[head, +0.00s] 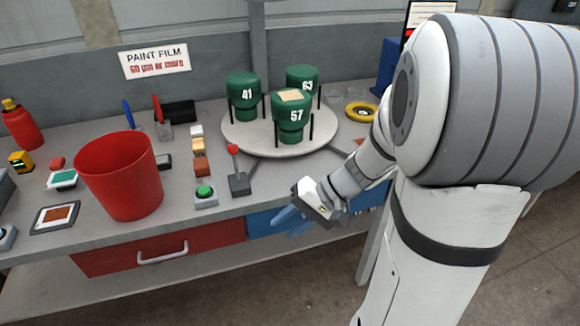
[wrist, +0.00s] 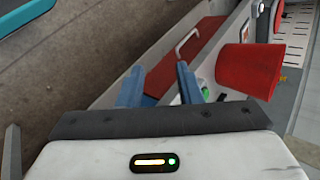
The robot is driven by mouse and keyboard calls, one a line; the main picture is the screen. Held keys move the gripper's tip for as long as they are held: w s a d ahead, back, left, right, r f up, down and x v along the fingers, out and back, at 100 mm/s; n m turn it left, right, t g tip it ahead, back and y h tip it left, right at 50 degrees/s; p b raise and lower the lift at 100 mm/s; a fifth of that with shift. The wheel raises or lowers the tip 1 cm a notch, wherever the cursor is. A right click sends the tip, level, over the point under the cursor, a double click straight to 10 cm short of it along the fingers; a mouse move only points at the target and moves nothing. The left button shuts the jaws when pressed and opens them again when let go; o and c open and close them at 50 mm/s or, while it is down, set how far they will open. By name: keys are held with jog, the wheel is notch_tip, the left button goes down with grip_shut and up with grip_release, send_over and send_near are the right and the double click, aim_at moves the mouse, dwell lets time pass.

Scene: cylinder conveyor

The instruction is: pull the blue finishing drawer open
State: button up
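The blue drawer (head: 258,224) is under the bench top, just right of the red drawer. Its front looks about flush with the red drawer front. My gripper (head: 290,222) is in front of the blue drawer in the head view and covers much of it. The drawer's handle cannot be made out clearly. In the wrist view my gripper's two blue fingers (wrist: 158,84) stand apart with nothing between them. I cannot tell whether they touch the drawer.
The red drawer (head: 160,246) has a pale handle (head: 163,253). A red bin (head: 120,176) and a joystick (head: 238,172) stand on the bench. A turntable (head: 256,137) carries green cylinders behind my gripper. Floor shows at the lower right.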

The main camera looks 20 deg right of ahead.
jog(key=w+d+f+m+t+h+b, duration=0.1)
jog(key=w+d+f+m+t+b, duration=0.5)
jog(key=d+f, duration=0.55)
jog(key=w+d+f+m+t+h+b, duration=0.1)
jog(key=w+d+f+m+t+b, duration=0.45)
jog(key=d+f, duration=0.55)
jog(key=shift+n+t, duration=0.55)
jog(key=shift+t, duration=0.2)
jog(key=x, duration=0.2)
jog(key=p+x, duration=0.1)
jog(key=x, duration=0.2)
jog(key=a+p+x, duration=0.1)
jog(key=x, duration=0.2)
jog(key=shift+s+a+f, duration=0.1)
jog(key=shift+a+f, duration=0.05)
jog(key=shift+f, duration=0.1)
jog(key=shift+c, duration=0.4)
grip_shut()
